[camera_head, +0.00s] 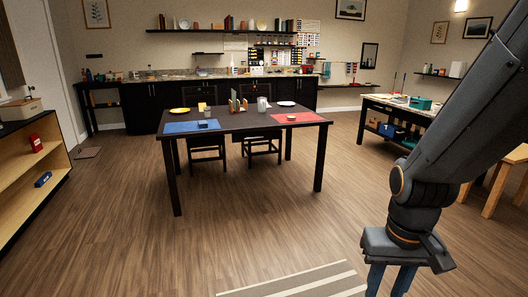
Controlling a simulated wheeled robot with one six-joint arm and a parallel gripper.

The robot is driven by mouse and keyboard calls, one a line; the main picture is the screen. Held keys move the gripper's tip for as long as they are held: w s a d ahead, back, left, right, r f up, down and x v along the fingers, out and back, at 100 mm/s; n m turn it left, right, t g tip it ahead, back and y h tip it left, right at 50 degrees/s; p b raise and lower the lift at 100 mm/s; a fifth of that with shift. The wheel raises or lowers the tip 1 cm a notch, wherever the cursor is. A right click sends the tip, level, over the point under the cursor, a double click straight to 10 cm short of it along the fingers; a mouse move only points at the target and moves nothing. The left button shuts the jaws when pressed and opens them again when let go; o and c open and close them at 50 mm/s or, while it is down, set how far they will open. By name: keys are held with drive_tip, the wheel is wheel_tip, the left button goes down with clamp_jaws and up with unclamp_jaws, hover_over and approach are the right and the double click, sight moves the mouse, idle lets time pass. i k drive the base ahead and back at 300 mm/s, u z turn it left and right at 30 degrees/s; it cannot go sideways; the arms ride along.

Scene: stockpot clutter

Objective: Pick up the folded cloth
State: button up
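I cannot pick out a folded cloth with certainty. A small dark blue item (208,124) lies on the blue placemat (178,128) on the dark table; it is too small to tell whether it is cloth. My gripper (388,285) hangs at the bottom right, pointing down over the floor, well in front of the table. Its two blue fingers stand apart with nothing visible between them. Their tips run to the lower picture edge.
The dark table (240,122) also holds a red placemat (316,117), plates, a grey pitcher (262,104) and upright items. A workbench (381,103) is at right, a low shelf (28,168) at left. A striped rug (300,284) lies in front. The floor between is clear.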

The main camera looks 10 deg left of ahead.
sight(201, 124)
drive_tip(key=u, duration=0.4)
drive_tip(key=i, duration=1.75)
drive_tip(key=u, duration=0.7)
drive_tip(key=i, duration=1.8)
drive_tip(key=u, duration=0.25)
drive_tip(key=i, duration=1.3)
